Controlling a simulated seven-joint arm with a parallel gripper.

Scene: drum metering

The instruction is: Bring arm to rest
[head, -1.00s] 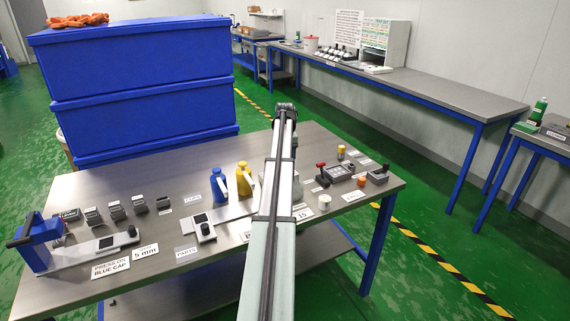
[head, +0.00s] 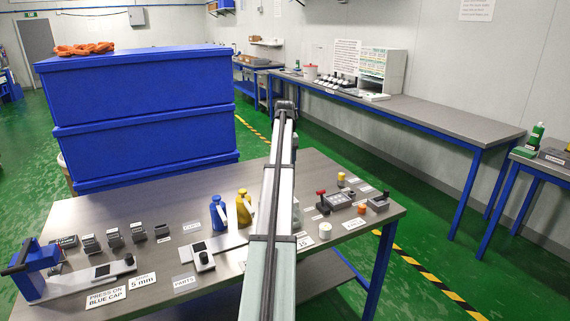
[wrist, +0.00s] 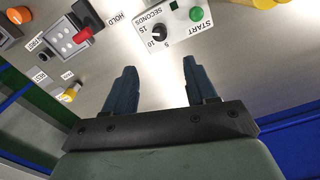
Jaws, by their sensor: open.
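My gripper (wrist: 157,85) shows in the wrist view with its two dark fingers apart and nothing between them. The steel tabletop lies beyond the fingertips, with a control panel (wrist: 172,25) marked START and SECONDS just past them. In the head view my arm reaches forward over the middle of the workbench (head: 330,165). My gripper is hidden there behind the arm.
On the bench stand a blue press (head: 38,262), a blue bottle (head: 218,212), a yellow bottle (head: 243,207) and a device with a red knob (head: 335,200). Large blue crates (head: 145,110) stand behind the bench at left. A long side bench (head: 430,115) runs along the wall.

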